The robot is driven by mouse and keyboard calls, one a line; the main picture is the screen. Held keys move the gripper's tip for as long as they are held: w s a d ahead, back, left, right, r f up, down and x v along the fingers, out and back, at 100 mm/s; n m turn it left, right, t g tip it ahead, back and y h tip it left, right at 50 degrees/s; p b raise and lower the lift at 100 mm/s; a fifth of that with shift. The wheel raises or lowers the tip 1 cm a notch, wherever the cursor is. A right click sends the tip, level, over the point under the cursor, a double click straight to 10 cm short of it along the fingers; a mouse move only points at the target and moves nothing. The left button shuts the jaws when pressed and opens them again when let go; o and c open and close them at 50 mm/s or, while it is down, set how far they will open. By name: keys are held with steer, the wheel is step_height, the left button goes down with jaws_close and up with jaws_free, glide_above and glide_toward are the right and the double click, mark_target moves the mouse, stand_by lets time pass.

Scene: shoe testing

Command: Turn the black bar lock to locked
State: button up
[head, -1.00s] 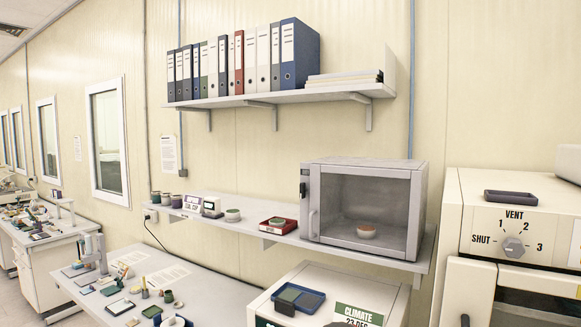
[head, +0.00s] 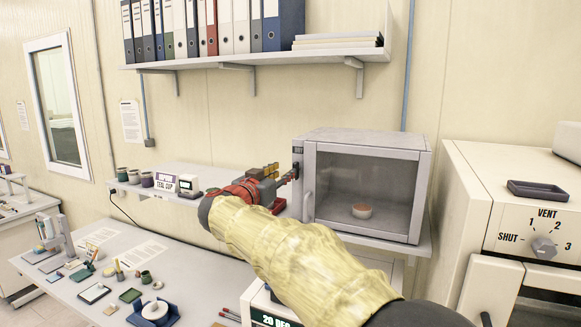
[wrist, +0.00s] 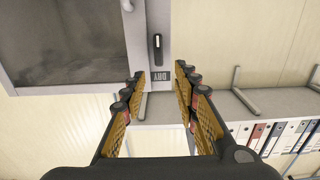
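The black bar lock (wrist: 157,46) is on the light frame beside the glass door of the grey cabinet (head: 365,137). In the wrist view it looks upright, its length running along the frame, just above a DRY label (wrist: 160,78). In the head view the lock area is at the cabinet's left front edge, partly behind my fingertips. My gripper (head: 290,175) points at that edge from the left. In the wrist view my gripper (wrist: 161,76) is open and empty, its fingers spread either side of the label, with the lock ahead between them and apart from them.
The cabinet's door handle (head: 308,205) is close by. A small bowl (head: 361,211) sits inside behind the shut glass door. A TEAL CUP sign (head: 166,182) and several jars stand on the shelf to the left. A binder shelf (head: 250,65) hangs above. A cream VENT unit (head: 490,170) stands right.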

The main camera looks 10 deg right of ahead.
mark_target(294, 165)
steer(key=p+x, duration=0.2)
steer(key=x, duration=0.5)
steer(key=shift+w+d+p, duration=0.1)
steer(key=shift+d+p, duration=0.1)
steer(key=shift+p, duration=0.1)
steer(key=shift+c, duration=0.3)
jaws_close()
